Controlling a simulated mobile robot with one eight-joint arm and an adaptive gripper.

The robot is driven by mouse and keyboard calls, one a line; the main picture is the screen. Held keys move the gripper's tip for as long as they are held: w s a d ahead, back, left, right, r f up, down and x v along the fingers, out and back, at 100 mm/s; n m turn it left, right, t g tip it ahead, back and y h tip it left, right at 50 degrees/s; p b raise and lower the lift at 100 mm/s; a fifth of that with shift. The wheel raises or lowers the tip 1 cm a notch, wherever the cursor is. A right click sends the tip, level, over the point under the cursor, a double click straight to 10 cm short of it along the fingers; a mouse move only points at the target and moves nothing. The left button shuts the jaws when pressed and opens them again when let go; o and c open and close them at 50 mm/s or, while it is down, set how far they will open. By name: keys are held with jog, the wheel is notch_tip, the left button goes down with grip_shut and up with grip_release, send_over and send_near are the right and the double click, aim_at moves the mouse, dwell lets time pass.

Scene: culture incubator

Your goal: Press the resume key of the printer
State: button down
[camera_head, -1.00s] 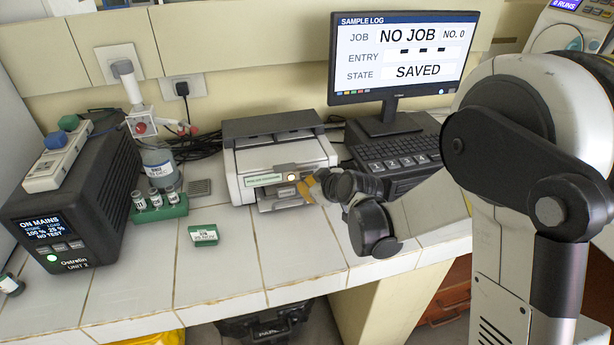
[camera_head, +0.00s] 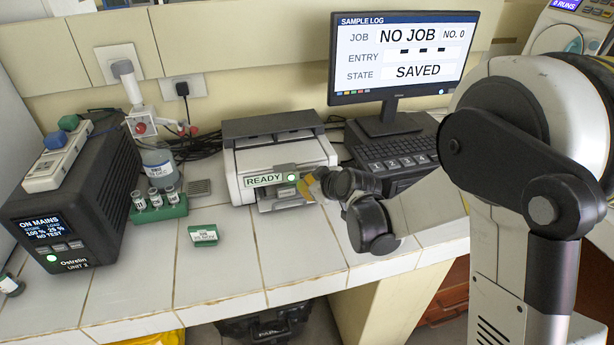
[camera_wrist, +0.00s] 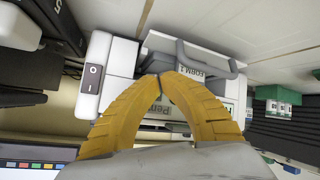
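The printer (camera_head: 275,160) is a white and grey box with a dark top, standing on the tiled bench. Its front display (camera_head: 262,180) reads READY, and a small round key beside it glows green (camera_head: 292,177). My gripper (camera_head: 308,186) is just right of that key, at the printer's front; I cannot tell whether it touches. In the wrist view my gripper's yellow fingertips (camera_wrist: 160,76) meet with nothing seen between them. The fingers hide part of the printer front.
A monitor (camera_head: 403,55) and keyboard (camera_head: 400,150) stand right of the printer. The bench in front of the printer is clear.

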jog(key=shift+s+d, duration=0.25)
jog(key=shift+s, duration=0.5)
jog(key=shift+s+d+b, duration=0.15)
jog(key=shift+s+d, duration=0.1)
jog(key=shift+s, duration=0.55)
jog(key=shift+s+d+b, duration=0.1)
jog(key=shift+s+d, duration=0.1)
jog(key=shift+s, duration=0.65)
jog(key=shift+s+d+b, duration=0.15)
jog(key=shift+s+d, duration=0.1)
jog(key=shift+s, duration=0.55)
